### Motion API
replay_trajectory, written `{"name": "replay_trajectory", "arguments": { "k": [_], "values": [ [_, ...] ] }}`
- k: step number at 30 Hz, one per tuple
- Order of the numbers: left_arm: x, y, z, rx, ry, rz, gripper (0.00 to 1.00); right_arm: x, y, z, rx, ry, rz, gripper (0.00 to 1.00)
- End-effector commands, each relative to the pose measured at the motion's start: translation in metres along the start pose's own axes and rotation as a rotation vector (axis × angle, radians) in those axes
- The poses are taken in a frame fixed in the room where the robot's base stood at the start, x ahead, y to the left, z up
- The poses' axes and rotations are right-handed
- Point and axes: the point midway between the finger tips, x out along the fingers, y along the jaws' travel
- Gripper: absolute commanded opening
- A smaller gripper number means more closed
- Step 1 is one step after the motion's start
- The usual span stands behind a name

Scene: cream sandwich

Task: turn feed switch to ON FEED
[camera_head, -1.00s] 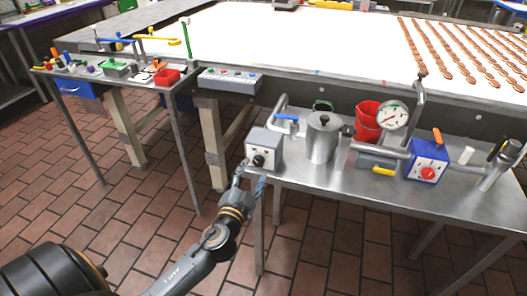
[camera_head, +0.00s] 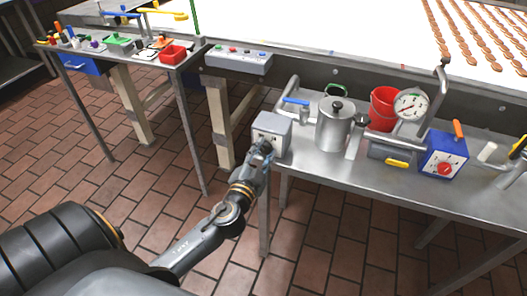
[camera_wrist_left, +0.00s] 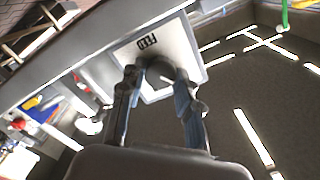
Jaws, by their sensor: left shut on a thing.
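The feed switch box (camera_head: 272,128) is a small grey box at the left corner of the metal side table. Its light front plate (camera_wrist_left: 185,45) shows in the left wrist view with the label FEED, seen upside down. A dark round knob (camera_wrist_left: 158,72) sits on that plate. My left gripper (camera_head: 265,148) is at the box front, and in the wrist view its two fingers (camera_wrist_left: 160,90) stand on either side of the knob, shut on it. The knob's pointer direction is hard to tell. My right gripper is not in view.
On the side table (camera_head: 340,168) stand a steel pot (camera_head: 334,125), a red bucket (camera_head: 382,108), a dial gauge (camera_head: 410,105) and a blue box with a red knob (camera_head: 443,157). A grey button panel (camera_head: 238,61) is mounted behind. The tiled floor in front is open.

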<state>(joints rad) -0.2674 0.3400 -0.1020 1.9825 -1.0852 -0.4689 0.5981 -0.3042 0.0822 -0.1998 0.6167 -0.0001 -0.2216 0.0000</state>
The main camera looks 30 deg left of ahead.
Motion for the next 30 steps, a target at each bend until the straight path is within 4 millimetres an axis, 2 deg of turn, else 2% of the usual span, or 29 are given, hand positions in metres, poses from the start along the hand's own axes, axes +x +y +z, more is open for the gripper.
{"name": "replay_trajectory", "arguments": {
  "k": [8,14,30],
  "values": [
    [0.0,0.001,0.0,0.031,0.0,0.001,0.01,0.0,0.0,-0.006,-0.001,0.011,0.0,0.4],
    [0.0,0.0,0.0,0.131,0.001,0.0,0.01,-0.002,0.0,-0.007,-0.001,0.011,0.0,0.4],
    [0.0,0.001,0.0,0.622,0.001,0.0,0.01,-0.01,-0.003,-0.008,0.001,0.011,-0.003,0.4]
  ]
}}
